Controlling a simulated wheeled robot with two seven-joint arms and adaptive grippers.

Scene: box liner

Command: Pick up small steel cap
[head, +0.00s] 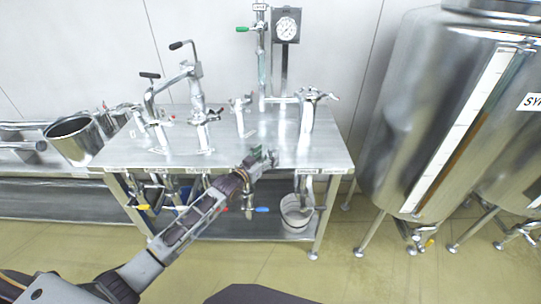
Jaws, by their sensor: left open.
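My left gripper (266,158) reaches in from the lower left, and its fingers are over the front part of the steel table (335,160). Its jaws are open. I cannot make out a small steel cap for certain; it may be hidden behind the fingers or too small to tell. Several steel fittings stand on the table, among them a tap-like one (306,122) at the right and a taller one with black handles (190,90) at the left. My right gripper is not in view.
A pressure gauge (287,29) and a pipe with a green handle (260,45) rise at the table's back. A bucket (297,212) stands on the lower shelf. A steel pot (75,140) is at the left, a large steel tank (425,110) at the right. The table's front right is bare.

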